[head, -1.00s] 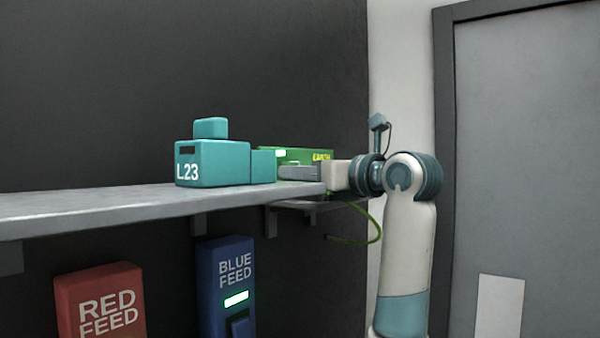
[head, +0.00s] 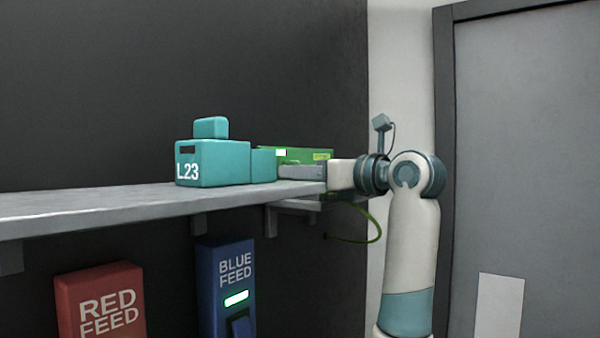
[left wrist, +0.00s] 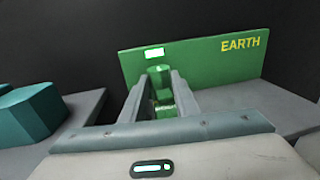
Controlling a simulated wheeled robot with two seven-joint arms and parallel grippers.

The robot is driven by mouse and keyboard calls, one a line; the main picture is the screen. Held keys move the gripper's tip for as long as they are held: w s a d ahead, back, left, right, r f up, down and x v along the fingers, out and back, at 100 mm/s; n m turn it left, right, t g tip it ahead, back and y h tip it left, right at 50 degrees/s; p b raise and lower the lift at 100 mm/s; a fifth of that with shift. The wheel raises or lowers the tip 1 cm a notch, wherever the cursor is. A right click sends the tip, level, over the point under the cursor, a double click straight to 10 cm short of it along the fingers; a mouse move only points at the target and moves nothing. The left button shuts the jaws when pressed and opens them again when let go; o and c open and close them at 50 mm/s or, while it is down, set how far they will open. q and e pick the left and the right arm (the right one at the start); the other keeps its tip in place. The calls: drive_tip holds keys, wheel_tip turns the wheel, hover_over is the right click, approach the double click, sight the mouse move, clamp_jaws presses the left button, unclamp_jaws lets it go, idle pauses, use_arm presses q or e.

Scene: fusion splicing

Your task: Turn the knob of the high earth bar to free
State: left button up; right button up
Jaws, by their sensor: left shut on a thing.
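The green earth bar (head: 318,154) stands on the right end of the shelf, behind the teal box. In the left wrist view its panel (left wrist: 205,58) reads EARTH and has a small lit white window. A green knob (left wrist: 160,80) sticks out in front of the panel, between the two grey fingers. My left gripper (left wrist: 160,92) is shut on this knob; it also shows in the head view (head: 298,172), low over the shelf end. The knob is hidden in the head view, and I cannot read any mark of its setting. My right gripper is not in view.
A teal box marked L23 (head: 212,165) stands on the grey shelf (head: 110,205), left of my gripper. Below hang a red feed box (head: 100,290) and a blue feed box (head: 226,280). A green cable (head: 372,228) loops under the shelf end.

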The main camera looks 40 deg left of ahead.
use_arm(q)
drive_tip(key=shift+w+n+g, duration=0.15)
drive_tip(key=shift+n+g, duration=0.15)
drive_tip(key=shift+g, duration=0.2)
drive_tip(key=shift+w+r+n+g, duration=0.15)
drive_tip(key=shift+n+g, duration=0.45)
drive_tip(key=shift+g, duration=0.4)
drive_tip(key=n+g+p, duration=0.1)
drive_tip(key=g, duration=0.1)
drive_tip(key=shift+w+n+g+h, duration=0.15)
drive_tip(key=shift+n+g+h, duration=0.15)
drive_tip(key=shift+h, duration=0.1)
drive_tip(key=n+g+p, duration=0.1)
drive_tip(key=n+g+h, duration=0.1)
drive_tip(key=g, duration=0.1)
drive_tip(key=n+g+h+p, duration=0.1)
drive_tip(key=shift+w+a+r+p, duration=0.15)
drive_tip(key=shift+w+a+p, duration=0.05)
drive_tip(key=shift+w+p, duration=0.15)
drive_tip(key=shift+a+n+g+h+p, duration=0.1)
drive_tip(key=shift+n+g+h+p, duration=0.7)
drive_tip(key=shift+g, duration=0.4)
drive_tip(key=shift+f, duration=0.2)
drive_tip(key=o, duration=1.1)
drive_tip(key=shift+w, duration=0.1)
drive_tip(key=shift+c, duration=0.2)
drive_tip(key=shift+f, duration=0.1)
